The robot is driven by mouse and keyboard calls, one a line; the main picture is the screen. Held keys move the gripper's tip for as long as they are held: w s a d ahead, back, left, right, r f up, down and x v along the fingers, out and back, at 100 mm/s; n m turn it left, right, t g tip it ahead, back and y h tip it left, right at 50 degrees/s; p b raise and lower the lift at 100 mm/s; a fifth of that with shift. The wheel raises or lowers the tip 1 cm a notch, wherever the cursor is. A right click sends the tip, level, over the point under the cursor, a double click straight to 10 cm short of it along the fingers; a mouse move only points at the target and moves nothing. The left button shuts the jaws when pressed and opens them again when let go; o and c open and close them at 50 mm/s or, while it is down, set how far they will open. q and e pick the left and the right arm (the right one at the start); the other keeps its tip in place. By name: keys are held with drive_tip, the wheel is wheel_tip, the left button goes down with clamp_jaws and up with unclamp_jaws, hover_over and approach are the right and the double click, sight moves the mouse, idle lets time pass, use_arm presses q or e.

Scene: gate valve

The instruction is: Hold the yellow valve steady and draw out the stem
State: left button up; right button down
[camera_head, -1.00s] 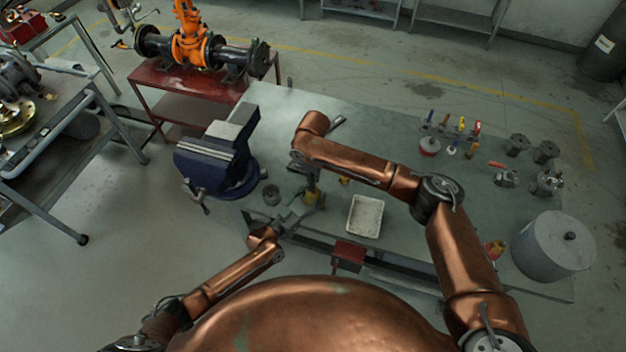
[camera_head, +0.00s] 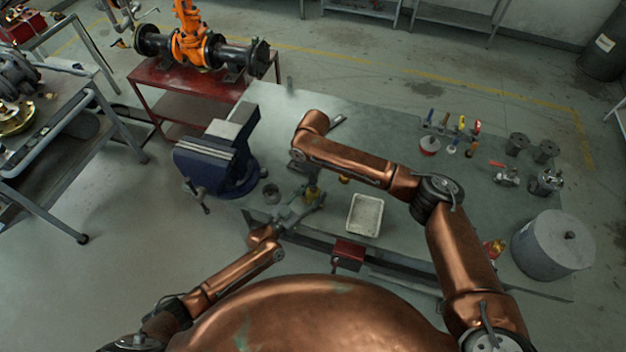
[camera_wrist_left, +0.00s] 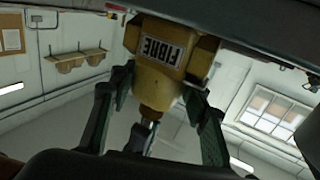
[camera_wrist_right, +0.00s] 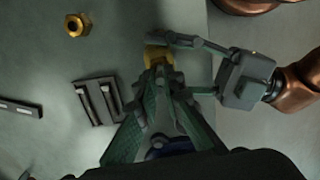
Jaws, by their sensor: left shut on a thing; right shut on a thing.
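A white tray (camera_head: 365,215) lies right of the valve. A blue vise (camera_head: 217,158) stands left of it. A brass nut (camera_wrist_right: 77,24) and a slotted grey block (camera_wrist_right: 98,101) lie near my right gripper. Tools, fittings and a grey drum (camera_head: 553,246) occupy the bench's right side.

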drive_tip(key=shift+r, duration=0.85)
idle(0.8)
drive_tip(key=shift+r, duration=2.55)
use_arm(q)
drive_tip(key=o, duration=1.5)
drive_tip(key=shift+o, duration=0.2)
drive_tip(key=v, duration=1.2)
